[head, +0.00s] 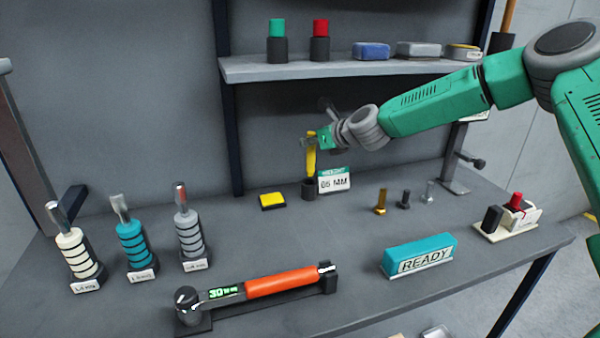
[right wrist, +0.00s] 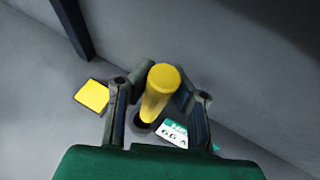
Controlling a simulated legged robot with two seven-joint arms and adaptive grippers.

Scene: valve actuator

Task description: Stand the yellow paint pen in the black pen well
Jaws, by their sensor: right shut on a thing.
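The yellow paint pen (head: 311,157) is held upright, close to vertical, in my right gripper (head: 318,140). The black pen well (head: 308,188) stands on the bench directly below it. In the head view the pen's lower end meets the mouth of the well; how deep it sits inside cannot be told. In the right wrist view the two fingers (right wrist: 160,100) are closed on the yellow paint pen (right wrist: 160,90), and the dark rim of the pen well (right wrist: 141,127) shows around its lower end. My left gripper is in neither view.
A label card (head: 334,180) stands just right of the well, and a yellow pad (head: 272,201) lies to its left. Several small bolts (head: 404,199) stand further right. A shelf (head: 330,70) overhangs behind. A torque wrench (head: 280,283) and teal READY block (head: 418,257) lie in front.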

